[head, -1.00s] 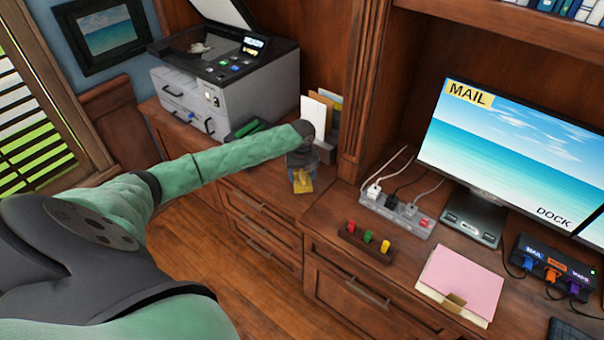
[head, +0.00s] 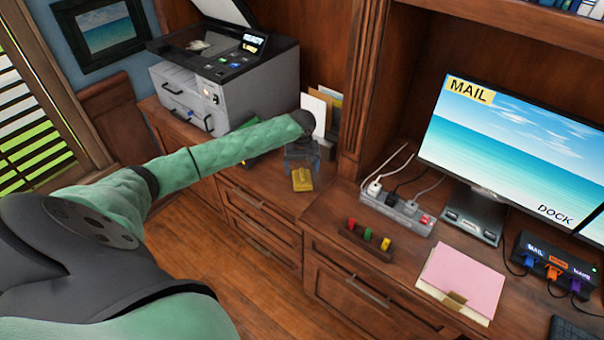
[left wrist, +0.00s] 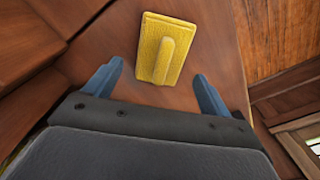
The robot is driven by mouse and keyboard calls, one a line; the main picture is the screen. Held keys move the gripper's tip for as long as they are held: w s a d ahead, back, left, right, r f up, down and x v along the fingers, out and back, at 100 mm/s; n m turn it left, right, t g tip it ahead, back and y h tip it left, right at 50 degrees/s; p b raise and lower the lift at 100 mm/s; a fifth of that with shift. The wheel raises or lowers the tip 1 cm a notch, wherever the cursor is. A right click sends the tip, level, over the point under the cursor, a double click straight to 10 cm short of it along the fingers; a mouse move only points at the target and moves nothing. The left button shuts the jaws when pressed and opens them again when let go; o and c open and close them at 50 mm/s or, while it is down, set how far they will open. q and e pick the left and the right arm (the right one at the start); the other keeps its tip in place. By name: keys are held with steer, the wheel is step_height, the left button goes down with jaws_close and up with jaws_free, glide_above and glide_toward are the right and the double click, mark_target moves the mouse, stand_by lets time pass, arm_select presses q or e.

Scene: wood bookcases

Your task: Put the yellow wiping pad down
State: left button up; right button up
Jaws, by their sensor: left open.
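The yellow wiping pad (head: 302,180) lies flat on the wooden cabinet top, near its front edge. In the left wrist view the pad (left wrist: 165,49) shows its raised handle and sits beyond the fingertips, centred between them and apart from both. My left gripper (head: 301,166) is just behind the pad in the head view. Its two blue fingers (left wrist: 160,80) are spread wide with nothing between them. My right gripper is not in view.
A printer (head: 225,85) with its lid up stands at the back left. A paper holder (head: 325,120) is behind my gripper. A power strip (head: 395,208), a wooden block with coloured pegs (head: 366,240) and a pink folder (head: 462,280) lie to the right.

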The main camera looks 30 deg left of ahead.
mark_target(302, 171)
arm_select(q)
step_height(302, 171, up, 9)
steer(key=b, duration=0.2)
steer(key=shift+r, duration=0.2)
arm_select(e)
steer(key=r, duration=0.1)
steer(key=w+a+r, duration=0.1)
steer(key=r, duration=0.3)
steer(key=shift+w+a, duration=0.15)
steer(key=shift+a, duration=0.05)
